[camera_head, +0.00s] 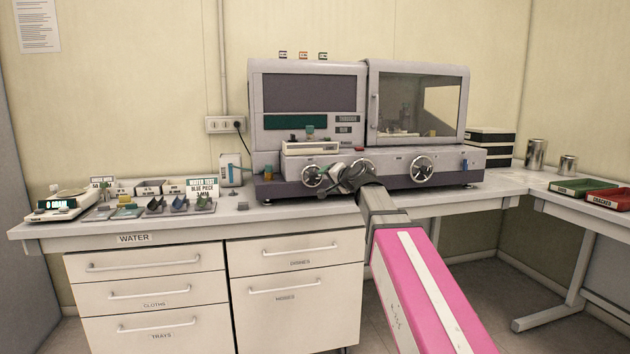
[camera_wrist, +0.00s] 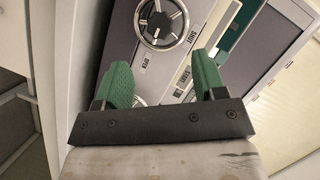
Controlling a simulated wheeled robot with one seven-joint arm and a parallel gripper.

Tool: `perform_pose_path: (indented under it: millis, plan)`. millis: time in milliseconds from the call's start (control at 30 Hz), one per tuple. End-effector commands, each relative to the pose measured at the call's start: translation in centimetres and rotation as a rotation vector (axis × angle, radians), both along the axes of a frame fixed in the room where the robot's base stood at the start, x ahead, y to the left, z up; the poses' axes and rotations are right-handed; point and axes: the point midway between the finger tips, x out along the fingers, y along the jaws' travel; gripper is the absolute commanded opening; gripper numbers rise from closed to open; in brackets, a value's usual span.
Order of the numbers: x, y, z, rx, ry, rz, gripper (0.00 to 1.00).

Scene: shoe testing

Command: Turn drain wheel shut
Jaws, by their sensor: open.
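In the head view my gripper (camera_head: 328,183) is in front of the panel, beside the left wheel (camera_head: 314,176). A middle wheel (camera_head: 362,167) is partly hidden by my arm, and a right wheel (camera_head: 423,168) is clear. I cannot read which is the drain wheel.
The grey machine (camera_head: 410,70) stands on the bench (camera_head: 255,217). A scale (camera_head: 60,204) and small trays are at the left. A white container (camera_head: 230,170) stands left of the machine. Metal cans (camera_head: 536,154) and red and green trays (camera_head: 608,198) are at the right.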

Motion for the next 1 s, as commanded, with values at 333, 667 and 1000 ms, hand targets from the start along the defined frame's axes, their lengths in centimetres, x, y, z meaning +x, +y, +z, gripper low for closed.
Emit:
perform_pose_path:
  millis: [333,667,1000]
  plan:
    - [4.8,3.2,-1.2,-0.002,0.0,0.001,0.64]
    - [7.7,5.3,-2.1,-0.003,0.0,-0.001,0.64]
    - [7.7,5.4,-2.1,-0.003,0.0,-0.001,0.38]
